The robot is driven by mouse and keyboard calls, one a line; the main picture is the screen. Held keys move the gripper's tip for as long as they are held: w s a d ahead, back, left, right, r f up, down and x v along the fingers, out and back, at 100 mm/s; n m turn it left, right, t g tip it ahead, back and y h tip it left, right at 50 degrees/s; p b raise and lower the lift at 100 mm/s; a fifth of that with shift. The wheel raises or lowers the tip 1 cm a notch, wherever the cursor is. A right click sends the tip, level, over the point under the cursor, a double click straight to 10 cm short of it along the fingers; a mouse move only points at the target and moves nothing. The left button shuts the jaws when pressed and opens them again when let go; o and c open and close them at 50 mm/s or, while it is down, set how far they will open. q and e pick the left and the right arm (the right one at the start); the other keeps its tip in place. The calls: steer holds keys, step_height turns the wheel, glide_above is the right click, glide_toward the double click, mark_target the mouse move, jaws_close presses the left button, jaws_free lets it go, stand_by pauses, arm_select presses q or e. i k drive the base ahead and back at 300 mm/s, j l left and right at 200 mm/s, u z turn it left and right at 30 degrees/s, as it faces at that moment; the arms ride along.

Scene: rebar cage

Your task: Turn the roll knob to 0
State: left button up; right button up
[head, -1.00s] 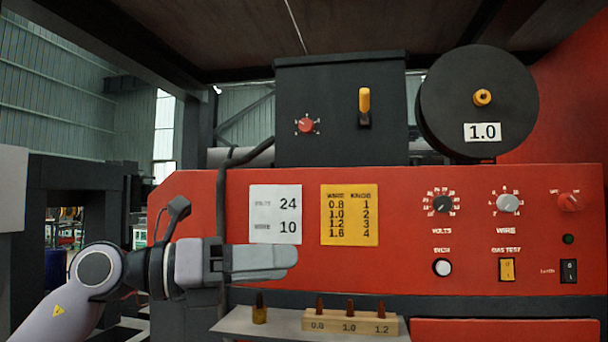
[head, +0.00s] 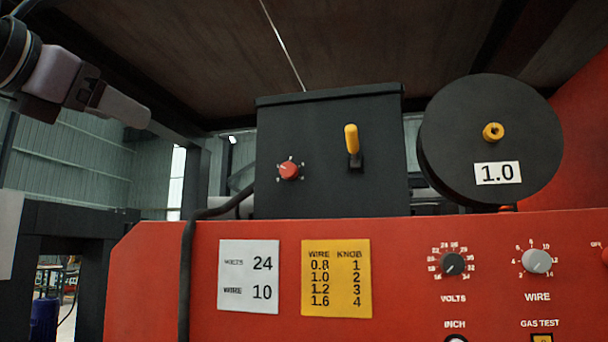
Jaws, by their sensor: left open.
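The roll knob looks to be the small red knob (head: 289,170) on the front of the black box (head: 325,125), with small marks around it too small to read. My left gripper (head: 138,112) is at the upper left, open, empty and well apart from the knob. It is seen side-on, up and to the left of the black box. My right gripper does not show.
A yellow lever (head: 352,140) stands right of the knob. The black spool (head: 490,140) marked 1.0 is further right. Below are a white card (head: 248,290), a yellow chart (head: 336,300), the volts knob (head: 453,264) and wire knob (head: 537,261). A black cable (head: 187,270) hangs at the box's left.

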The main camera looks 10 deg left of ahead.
mark_target(288, 170)
steer(key=i+l, duration=0.7)
steer(key=i, duration=0.2)
